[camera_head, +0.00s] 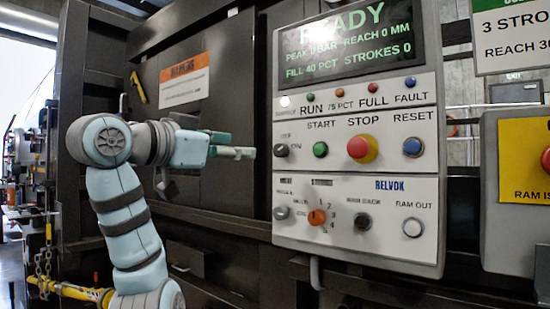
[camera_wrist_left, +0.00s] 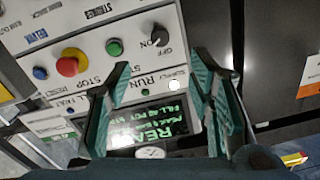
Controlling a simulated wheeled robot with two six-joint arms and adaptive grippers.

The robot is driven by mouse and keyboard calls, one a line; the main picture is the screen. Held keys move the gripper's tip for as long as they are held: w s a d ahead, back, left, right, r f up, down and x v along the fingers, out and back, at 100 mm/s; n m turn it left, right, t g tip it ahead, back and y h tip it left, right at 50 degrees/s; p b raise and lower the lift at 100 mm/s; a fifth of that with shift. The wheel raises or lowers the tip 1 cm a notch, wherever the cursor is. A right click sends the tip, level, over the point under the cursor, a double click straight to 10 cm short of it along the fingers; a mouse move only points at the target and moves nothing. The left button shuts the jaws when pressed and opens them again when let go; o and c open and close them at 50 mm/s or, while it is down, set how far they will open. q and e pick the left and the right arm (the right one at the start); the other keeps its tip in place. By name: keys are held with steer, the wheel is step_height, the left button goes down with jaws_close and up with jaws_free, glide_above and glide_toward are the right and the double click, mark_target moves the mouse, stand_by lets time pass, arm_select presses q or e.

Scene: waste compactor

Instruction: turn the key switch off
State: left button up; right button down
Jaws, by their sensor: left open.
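The key switch (camera_head: 281,150) is a small dark round knob with OFF and ON lettering at the upper left of the white control panel (camera_head: 290,235). In the left wrist view, where the panel looks upside down, the key switch (camera_wrist_left: 160,36) shows beyond the fingertips. Its exact angle is hard to read. My left gripper (camera_head: 240,145) is open and empty, just left of the panel at about the switch's height. In the left wrist view its green-padded fingers (camera_wrist_left: 162,68) are spread apart, and the switch is not between them. My right gripper is out of view.
The green start button (camera_head: 320,149), red stop button (camera_head: 362,148) and blue reset button (camera_head: 412,147) sit right of the switch. An orange selector (camera_head: 317,217) and another dark knob (camera_head: 281,212) are below. The display (camera_head: 345,40) reads READY.

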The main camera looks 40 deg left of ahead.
mark_target(278, 151)
arm_select(q)
steer(key=w, duration=0.5)
steer(key=w+p, duration=0.1)
steer(key=w, duration=0.8)
steer(key=shift+w+a+p, duration=0.3)
steer(key=shift+a, duration=0.05)
jaws_close()
